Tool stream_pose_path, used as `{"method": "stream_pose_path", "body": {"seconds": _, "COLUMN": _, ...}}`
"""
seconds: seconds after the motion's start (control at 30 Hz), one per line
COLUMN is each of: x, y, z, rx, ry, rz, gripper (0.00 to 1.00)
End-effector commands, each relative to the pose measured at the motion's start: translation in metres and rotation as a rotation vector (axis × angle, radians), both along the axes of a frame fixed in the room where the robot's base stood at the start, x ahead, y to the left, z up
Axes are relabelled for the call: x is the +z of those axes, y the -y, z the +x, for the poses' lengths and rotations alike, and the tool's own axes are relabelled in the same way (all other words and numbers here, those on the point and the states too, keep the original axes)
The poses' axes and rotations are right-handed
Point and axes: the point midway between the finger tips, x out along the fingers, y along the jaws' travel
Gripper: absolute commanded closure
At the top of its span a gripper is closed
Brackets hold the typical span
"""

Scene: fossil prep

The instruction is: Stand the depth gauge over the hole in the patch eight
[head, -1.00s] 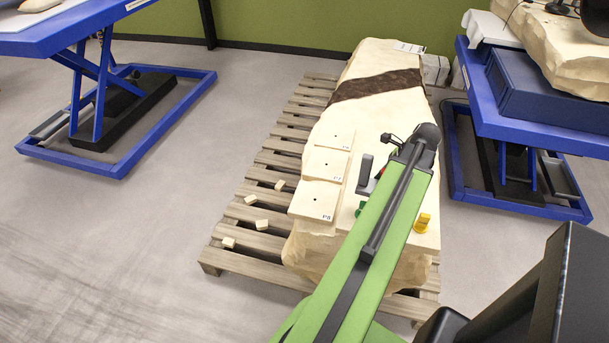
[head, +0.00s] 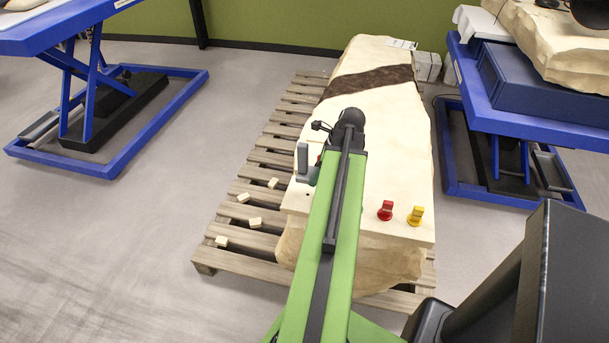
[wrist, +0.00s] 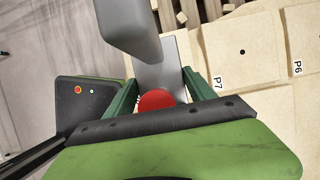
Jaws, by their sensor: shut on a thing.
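My gripper (wrist: 160,97) is shut on a grey gauge-like piece (wrist: 178,62), which has a tall grey block and a red round part low between the green fingers. In the head view the grey piece (head: 303,160) stands upright at the left of my arm, over the stone's left side. Patch eight (head: 293,197) is at the stone's near left corner, with its dark hole (head: 308,194) just below the grey piece. I cannot tell whether the piece touches the stone. My arm hides the rest of this patch. Patch seven (wrist: 232,70) shows beside the piece in the wrist view.
A red knob-like piece (head: 385,210) and a yellow one (head: 415,215) stand on the stone, right of my arm. The stone lies on a wooden pallet (head: 235,262) with several small chips. Blue lift tables (head: 110,120) stand at both sides.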

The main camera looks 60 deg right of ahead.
Motion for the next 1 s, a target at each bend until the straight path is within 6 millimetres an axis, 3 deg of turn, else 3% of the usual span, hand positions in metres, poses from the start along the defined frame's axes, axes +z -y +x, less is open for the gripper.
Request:
{"method": "stream_pose_path", "body": {"seconds": 0.1, "x": -0.007, "y": -0.012, "z": 0.028, "rx": 0.003, "ry": 0.002, "rz": 0.002, "gripper": 1.00}}
{"method": "stream_pose_path", "body": {"seconds": 0.23, "x": -0.007, "y": -0.017, "z": 0.040, "rx": -0.002, "ry": 0.004, "rz": 0.002, "gripper": 1.00}}
{"method": "stream_pose_path", "body": {"seconds": 0.57, "x": -0.015, "y": -0.017, "z": 0.040, "rx": -0.003, "ry": 0.003, "rz": 0.002, "gripper": 1.00}}
{"method": "stream_pose_path", "body": {"seconds": 1.0, "x": -0.063, "y": -0.017, "z": 0.040, "rx": -0.004, "ry": 0.003, "rz": 0.003, "gripper": 1.00}}
